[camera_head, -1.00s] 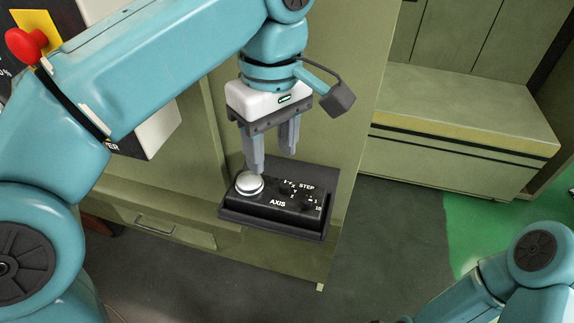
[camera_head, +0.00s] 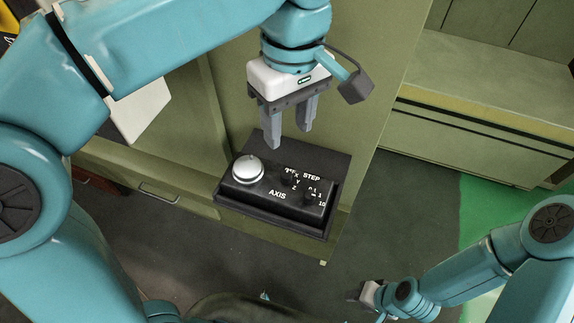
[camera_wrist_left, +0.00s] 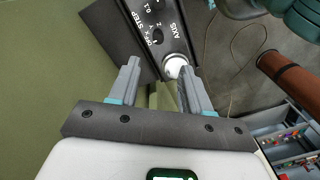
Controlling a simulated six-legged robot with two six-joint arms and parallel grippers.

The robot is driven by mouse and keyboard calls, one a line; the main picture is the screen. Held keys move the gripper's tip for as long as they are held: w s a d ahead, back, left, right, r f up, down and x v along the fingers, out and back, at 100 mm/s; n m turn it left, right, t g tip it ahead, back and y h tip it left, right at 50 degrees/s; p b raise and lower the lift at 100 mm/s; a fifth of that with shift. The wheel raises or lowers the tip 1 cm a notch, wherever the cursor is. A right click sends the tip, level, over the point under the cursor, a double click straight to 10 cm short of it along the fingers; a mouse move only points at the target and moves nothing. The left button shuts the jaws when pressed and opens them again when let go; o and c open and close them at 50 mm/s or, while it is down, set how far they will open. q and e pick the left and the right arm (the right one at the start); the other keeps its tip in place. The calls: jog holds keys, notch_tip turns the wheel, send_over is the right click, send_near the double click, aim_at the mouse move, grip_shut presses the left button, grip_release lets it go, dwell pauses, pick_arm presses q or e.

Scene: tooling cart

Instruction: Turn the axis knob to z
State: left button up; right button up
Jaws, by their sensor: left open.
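A black control box (camera_head: 268,205) on a dark tray carries a silver dome (camera_head: 247,169) and the AXIS and STEP knobs. The axis knob (camera_head: 284,184) is small and dark, with its letters beside it; its pointer is too small to read. It also shows in the left wrist view (camera_wrist_left: 157,33), near OFF, X, Y and Z. My left gripper (camera_head: 288,139) is open and empty, pointing down above the box's back edge, apart from the knob. The left wrist view shows its two spread fingers (camera_wrist_left: 160,66). My right gripper (camera_head: 357,289) is low at right; its fingers are unclear.
A green cabinet panel (camera_head: 365,110) rises behind the box. A bench (camera_head: 490,95) stands at the back right. Dark floor (camera_head: 385,220) lies open right of the box. The left wrist view shows a brown cylinder (camera_wrist_left: 290,72) and a bin of small coloured parts (camera_wrist_left: 290,140).

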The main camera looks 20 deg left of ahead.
aim_at(286, 174)
pick_arm(q)
jog(key=f, duration=1)
jog(key=shift+s+a+f+b, duration=0.2)
jog(key=shift+a+f+b, duration=0.05)
jog(key=shift+f+b, duration=0.15)
jog(key=shift+w+f, duration=0.15)
jog(key=shift+f, duration=0.2)
jog(key=shift+w+d+f, duration=0.15)
jog(key=shift+w+f, duration=0.05)
jog(key=shift+f, duration=0.05)
jog(key=shift+s, duration=0.25)
jog(key=shift+w, duration=0.1)
grip_shut()
